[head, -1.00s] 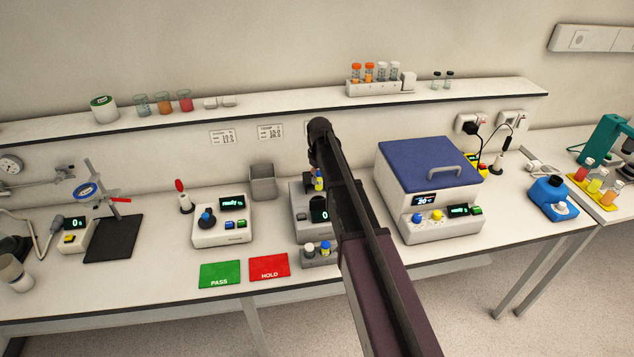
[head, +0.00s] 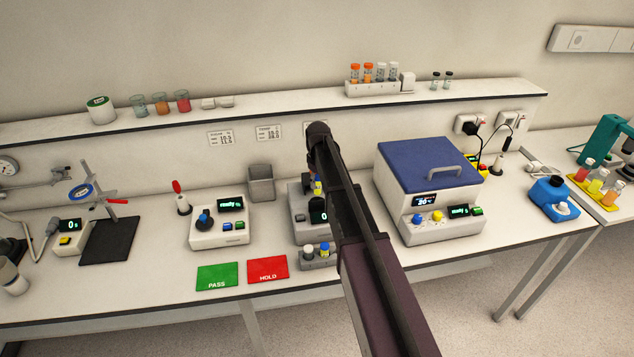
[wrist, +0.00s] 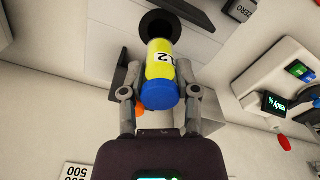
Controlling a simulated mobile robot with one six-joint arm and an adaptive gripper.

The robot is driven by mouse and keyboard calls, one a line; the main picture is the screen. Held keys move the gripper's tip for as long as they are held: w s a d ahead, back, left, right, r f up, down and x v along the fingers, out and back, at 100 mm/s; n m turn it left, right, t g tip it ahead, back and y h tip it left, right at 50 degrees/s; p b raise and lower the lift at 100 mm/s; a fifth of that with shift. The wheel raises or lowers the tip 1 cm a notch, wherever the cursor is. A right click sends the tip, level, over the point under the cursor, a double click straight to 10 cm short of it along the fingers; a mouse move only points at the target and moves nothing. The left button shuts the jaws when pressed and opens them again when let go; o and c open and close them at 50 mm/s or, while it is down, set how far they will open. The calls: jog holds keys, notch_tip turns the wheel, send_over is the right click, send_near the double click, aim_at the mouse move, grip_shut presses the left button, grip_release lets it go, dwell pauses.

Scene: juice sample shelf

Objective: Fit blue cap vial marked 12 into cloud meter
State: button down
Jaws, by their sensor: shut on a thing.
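In the head view the vial (head: 318,184) shows above the cloud meter (head: 299,217), beside my arm.
A small rack (head: 306,264) with a grey-cap and a blue-cap vial stands in front of the meter. A blue-lidded machine (head: 430,165) is close on the right, a white meter (head: 220,233) on the left. Green PASS (head: 217,276) and red HOLD (head: 268,269) mats lie in front.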

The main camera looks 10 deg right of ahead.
aim_at(318, 198)
jog(key=shift+f+b, duration=1.5)
jog(key=shift+f, duration=0.2)
jog(key=shift+f+b, duration=2.2)
jog(key=shift+b, duration=0.1)
dwell(1.5)
jog(key=shift+s, duration=0.1)
jog(key=c, duration=0.5)
grip_release()
jog(key=shift+c, duration=0.2)
jog(key=shift+o, duration=1.4)
jog(key=shift+f, duration=0.1)
jog(key=shift+r, duration=0.2)
